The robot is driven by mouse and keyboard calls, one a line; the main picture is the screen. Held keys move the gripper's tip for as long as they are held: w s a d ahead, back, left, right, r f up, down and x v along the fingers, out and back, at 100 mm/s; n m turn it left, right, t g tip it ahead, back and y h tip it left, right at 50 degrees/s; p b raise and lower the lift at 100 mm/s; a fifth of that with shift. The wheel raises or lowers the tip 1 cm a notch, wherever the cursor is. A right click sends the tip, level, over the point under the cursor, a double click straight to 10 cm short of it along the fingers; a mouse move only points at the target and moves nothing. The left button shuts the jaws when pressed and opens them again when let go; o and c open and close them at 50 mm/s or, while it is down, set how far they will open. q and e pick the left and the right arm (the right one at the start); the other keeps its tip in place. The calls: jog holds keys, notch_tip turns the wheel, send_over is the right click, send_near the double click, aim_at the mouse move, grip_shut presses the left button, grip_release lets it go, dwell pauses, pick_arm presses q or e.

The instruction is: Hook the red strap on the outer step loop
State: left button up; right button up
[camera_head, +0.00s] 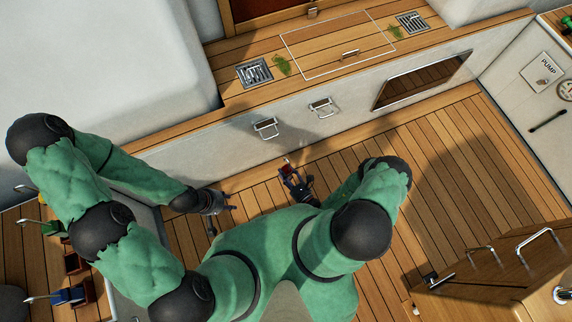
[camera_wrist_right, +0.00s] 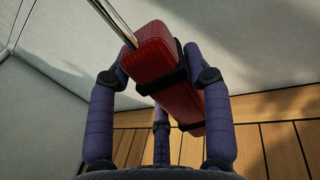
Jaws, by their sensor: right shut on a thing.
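The red strap is a ribbed red bundle (camera_wrist_right: 165,55) with black bands and a metal rod at its upper end. In the right wrist view it sits tilted between the purple fingers of my right gripper (camera_wrist_right: 160,95), which is shut on it. In the head view the strap (camera_head: 287,171) shows small at the tip of my right gripper (camera_head: 289,177), above the deck and apart from the loops. Two metal step loops, a left one (camera_head: 265,127) and a right one (camera_head: 320,106), stick out of the pale wall. My left gripper (camera_head: 231,202) appears open and empty, low at left.
The pale wall (camera_head: 225,150) rises to a wooden bench with a hatch (camera_head: 338,45) and two metal grates. A dark recess (camera_head: 422,80) lies right of the loops. Wooden doors with metal handles (camera_head: 482,255) stand at lower right. The deck (camera_head: 435,150) between is clear.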

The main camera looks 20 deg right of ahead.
jog(key=w+f, duration=0.3)
jog(key=w, duration=1.1)
jog(key=shift+a+f, duration=0.15)
jog(key=shift+f, duration=0.05)
dwell(1.1)
jog(key=o, duration=1.5)
jog(key=shift+s, duration=0.1)
jog(key=v, duration=1.2)
